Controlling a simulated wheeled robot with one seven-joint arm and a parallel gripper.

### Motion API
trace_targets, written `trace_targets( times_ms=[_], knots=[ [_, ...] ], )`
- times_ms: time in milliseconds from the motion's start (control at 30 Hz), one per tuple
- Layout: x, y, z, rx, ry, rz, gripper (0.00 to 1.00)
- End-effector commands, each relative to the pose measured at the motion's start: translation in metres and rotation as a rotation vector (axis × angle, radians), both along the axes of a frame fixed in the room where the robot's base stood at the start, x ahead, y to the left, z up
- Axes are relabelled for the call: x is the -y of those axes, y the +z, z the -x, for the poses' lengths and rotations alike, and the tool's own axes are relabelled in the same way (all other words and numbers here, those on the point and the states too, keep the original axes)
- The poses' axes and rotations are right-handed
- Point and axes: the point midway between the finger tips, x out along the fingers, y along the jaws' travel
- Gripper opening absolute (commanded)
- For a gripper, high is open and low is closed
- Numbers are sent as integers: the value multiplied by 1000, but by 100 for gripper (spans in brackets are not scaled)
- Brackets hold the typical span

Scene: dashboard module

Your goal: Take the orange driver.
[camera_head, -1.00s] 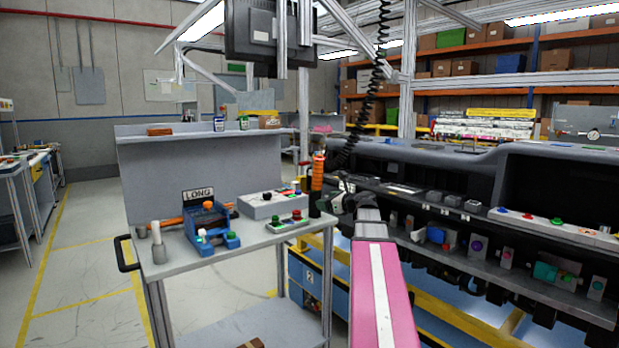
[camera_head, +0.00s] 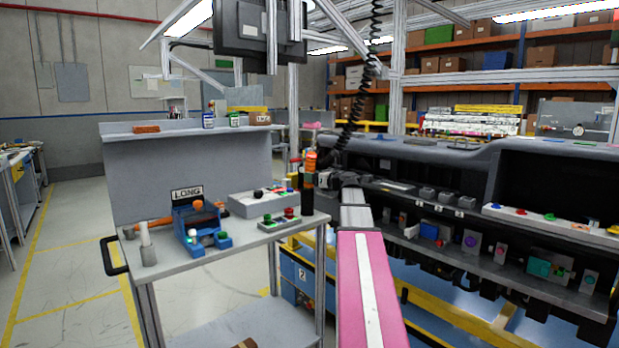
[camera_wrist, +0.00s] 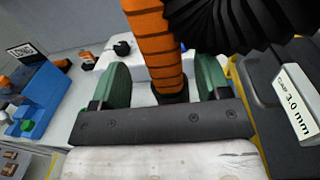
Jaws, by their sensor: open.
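The orange driver (camera_head: 310,163) hangs upright at the right end of the workbench, orange above and black below, near a black coiled cord (camera_head: 352,110). In the wrist view the driver (camera_wrist: 155,45) shows as a large orange body with dark bands, narrowing to a dark lower part. My gripper (camera_wrist: 165,78) is open, with one green finger on each side of the driver. I cannot tell whether either finger touches it. In the head view my gripper (camera_head: 328,182) is right beside the driver, partly hidden by my pink arm.
The grey workbench (camera_head: 165,277) holds a blue fixture (camera_head: 200,222) with a LONG sign and a grey button box (camera_head: 262,203). The dark dashboard module (camera_head: 480,165) stands to the right. In the wrist view the black ribbed coil (camera_wrist: 235,20) is close to the right finger.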

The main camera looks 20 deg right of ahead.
Motion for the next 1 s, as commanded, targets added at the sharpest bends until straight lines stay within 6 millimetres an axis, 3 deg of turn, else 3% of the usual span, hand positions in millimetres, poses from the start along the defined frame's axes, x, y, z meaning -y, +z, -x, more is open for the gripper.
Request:
trace_targets(
  times_ms=[200,467,567,700,1000],
  knots=[
    [-9,3,-31,0,1,0,70],
    [-12,2,-34,0,0,0,70],
    [-12,2,-34,0,0,0,44],
    [-12,2,-34,0,0,0,0],
    [-11,5,-34,1,0,0,0]
  ],
)
